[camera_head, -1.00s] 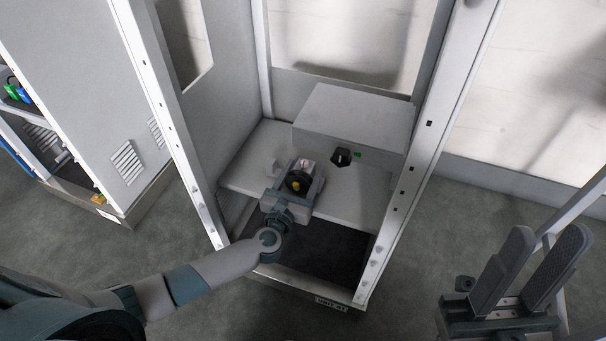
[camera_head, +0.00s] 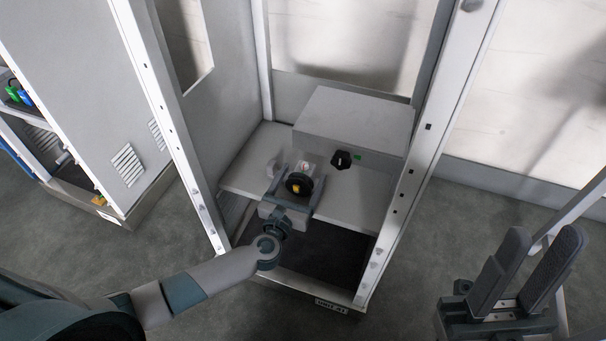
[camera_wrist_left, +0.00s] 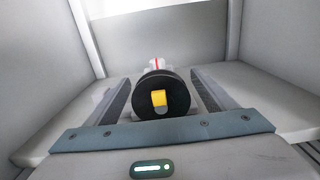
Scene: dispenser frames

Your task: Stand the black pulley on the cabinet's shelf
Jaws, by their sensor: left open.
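The black pulley (camera_head: 299,184), a dark disc with a yellow centre, stands upright on the cabinet's pale shelf (camera_head: 350,205). In the left wrist view the pulley (camera_wrist_left: 161,95) faces me, between the two fingers. My left gripper (camera_head: 299,176) is open around it, with a gap showing on each side in the wrist view. The pulley's underside is hidden by the gripper body. My right gripper (camera_head: 543,243) is open and empty, outside the cabinet at lower right.
A grey box with a black knob (camera_head: 342,159) stands on the shelf behind and right. A small white piece with a red mark (camera_head: 306,167) is just behind the pulley. Cabinet posts (camera_head: 410,170) bound the opening. Another cabinet (camera_head: 95,90) stands at left.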

